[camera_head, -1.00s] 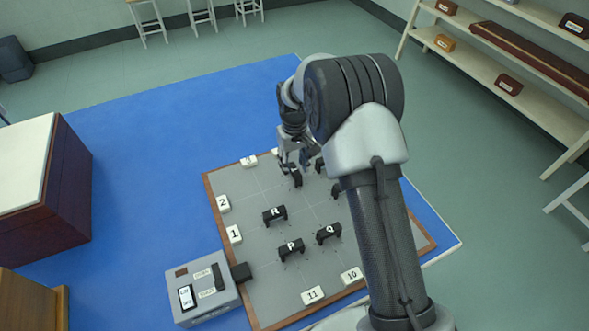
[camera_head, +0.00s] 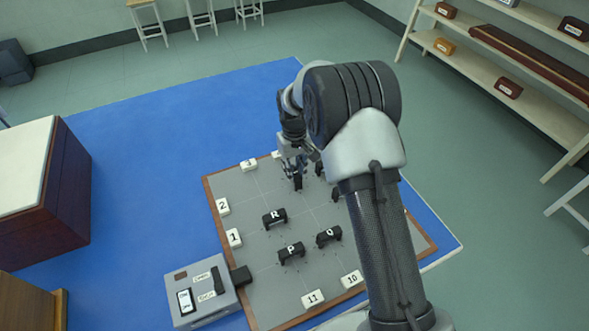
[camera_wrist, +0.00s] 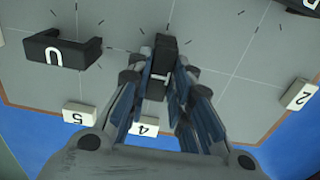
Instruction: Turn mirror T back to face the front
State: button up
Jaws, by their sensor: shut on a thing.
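My gripper (camera_head: 296,171) is low over the far part of the grey board. It is shut on a small black mirror mount (camera_wrist: 163,48), taken to be mirror T. In the wrist view the two fingers stand on either side of this mount, and it points away from the gripper. Only a scrap of a white mark shows on it, so I cannot read its letter. In the head view its dark end (camera_head: 298,184) shows just under the fingers. The mount is on or just over the board; I cannot tell which.
Mirror U (camera_wrist: 58,50) stands left of my gripper in the wrist view. Mirrors R (camera_head: 275,217), P (camera_head: 291,252) and Q (camera_head: 329,235) stand nearer on the board (camera_head: 240,190). Number blocks line its edge. A grey control box (camera_head: 203,290) sits at its near left corner.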

jog(key=shift+m, duration=0.3)
grip_shut()
jog(key=m+p, duration=0.1)
jog(key=m, duration=0.2)
jog(key=shift+r+m+p, duration=0.1)
jog(key=shift+m+p, duration=0.2)
jog(key=shift+p, duration=0.05)
jog(key=m+p, duration=0.1)
jog(key=m, duration=0.3)
jog(key=shift+m, duration=0.3)
jog(key=m+p, duration=0.1)
jog(key=m, duration=0.8)
jog(key=o, duration=0.9)
grip_release()
